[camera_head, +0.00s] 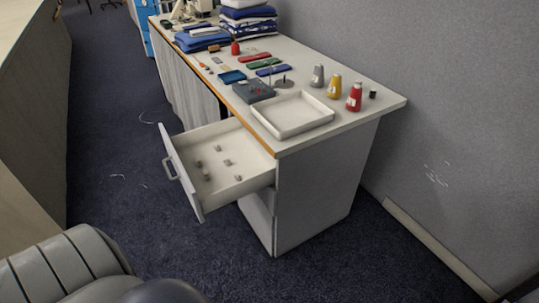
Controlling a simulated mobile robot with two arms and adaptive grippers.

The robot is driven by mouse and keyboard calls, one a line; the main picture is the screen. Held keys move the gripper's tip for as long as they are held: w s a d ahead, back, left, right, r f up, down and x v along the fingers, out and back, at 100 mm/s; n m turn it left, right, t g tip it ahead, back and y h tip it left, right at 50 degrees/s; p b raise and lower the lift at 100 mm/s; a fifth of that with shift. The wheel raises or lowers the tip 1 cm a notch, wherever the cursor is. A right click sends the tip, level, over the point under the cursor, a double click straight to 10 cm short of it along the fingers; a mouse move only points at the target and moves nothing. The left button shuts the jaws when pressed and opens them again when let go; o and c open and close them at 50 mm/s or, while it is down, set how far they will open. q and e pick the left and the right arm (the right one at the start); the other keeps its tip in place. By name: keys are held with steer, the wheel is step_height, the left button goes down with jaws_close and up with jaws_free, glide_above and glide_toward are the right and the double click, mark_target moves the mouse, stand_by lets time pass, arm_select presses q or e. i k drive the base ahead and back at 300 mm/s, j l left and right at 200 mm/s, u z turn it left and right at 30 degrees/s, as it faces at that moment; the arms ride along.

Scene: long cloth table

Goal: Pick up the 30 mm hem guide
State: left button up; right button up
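I cannot pick out the 30 mm hem guide for certain; no size marking is readable. Several small grey pieces (228,162) lie apart in the open drawer (238,188) of the table, too small to identify. Flat coloured pieces lie on the table top (325,68): a red one (254,57), a green one (258,63) and a blue one (270,71). Small orange and grey bits (217,61) lie near its front edge. Neither of my grippers is in view.
An empty white tray (292,134) sits at the table's near end. Grey, yellow and red cone spools (354,97) stand behind it. Folded cloth (248,22) is stacked farther back. The drawer juts over the carpet (110,160). A grey wall (450,100) borders the right.

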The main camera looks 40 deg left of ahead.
mark_target(207, 173)
steer(key=j+z, duration=0.1)
steer(key=z, duration=0.35)
steer(key=j+z, duration=0.1)
steer(key=z, duration=0.8)
steer(key=j+z, duration=0.15)
steer(key=z, duration=0.3)
steer(key=k+j, duration=0.3)
steer(key=j, duration=0.15)
steer(key=k+j, duration=0.3)
steer(key=j, duration=0.15)
steer(key=k+j, duration=0.25)
steer(key=j, duration=0.2)
steer(key=k+j+z, duration=0.1)
steer(key=k+j, duration=0.2)
steer(key=j, duration=0.15)
